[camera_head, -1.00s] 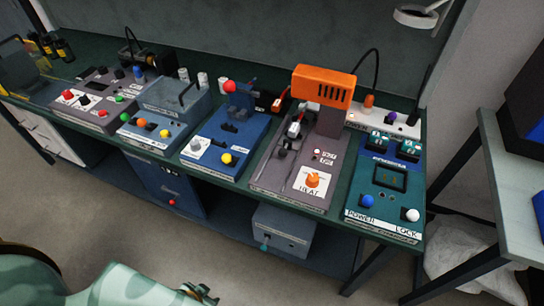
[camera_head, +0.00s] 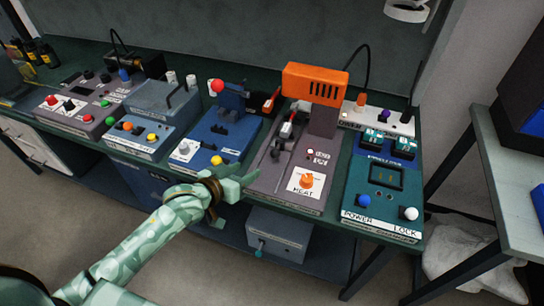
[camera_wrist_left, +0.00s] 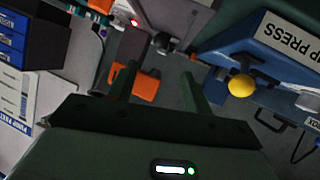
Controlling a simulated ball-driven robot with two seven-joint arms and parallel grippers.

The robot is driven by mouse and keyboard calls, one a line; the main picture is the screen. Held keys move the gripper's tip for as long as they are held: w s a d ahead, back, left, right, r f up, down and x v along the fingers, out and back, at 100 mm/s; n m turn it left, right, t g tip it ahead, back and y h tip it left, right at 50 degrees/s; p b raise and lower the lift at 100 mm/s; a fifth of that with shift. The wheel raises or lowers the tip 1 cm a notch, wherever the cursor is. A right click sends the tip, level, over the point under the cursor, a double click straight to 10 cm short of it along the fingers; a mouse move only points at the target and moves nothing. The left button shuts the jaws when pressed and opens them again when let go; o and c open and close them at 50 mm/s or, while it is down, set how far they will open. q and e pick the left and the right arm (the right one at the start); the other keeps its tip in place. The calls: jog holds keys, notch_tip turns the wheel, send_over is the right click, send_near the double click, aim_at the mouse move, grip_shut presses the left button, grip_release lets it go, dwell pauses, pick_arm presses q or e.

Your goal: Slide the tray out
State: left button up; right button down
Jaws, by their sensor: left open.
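The grey heating station (camera_head: 258,181) with its orange heater head (camera_head: 317,84) and orange HEAT knob (camera_head: 306,181) stands on the bench. A dark sliding tray (camera_head: 277,150) seems to lie along its left side in a track, with a small white and red piece (camera_head: 286,128) at its back end. My left gripper (camera_head: 240,177) is open and empty, at the bench's front edge by the station's front left corner, apart from the tray. In the left wrist view, the open fingers (camera_wrist_left: 158,80) show with the orange heater head (camera_wrist_left: 142,84) beyond. My right gripper is not in view.
The blue press (camera_head: 212,150) with a yellow knob (camera_head: 217,160) stands left of the station. The teal power and lock unit (camera_head: 385,190) stands close on the right. A grey box (camera_head: 277,235) sits on the lower shelf below. A side table (camera_head: 510,170) is at right.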

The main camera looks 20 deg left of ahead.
aim_at(272, 155)
pick_arm(q)
jog(key=b+x, duration=0.2)
jog(key=x, duration=0.4)
jog(key=b+x, duration=0.3)
jog(key=x, duration=0.4)
jog(key=shift+f, duration=0.3)
jog(key=shift+w+d, duration=0.1)
jog(key=shift+w, duration=0.35)
jog(key=shift+c, duration=0.3)
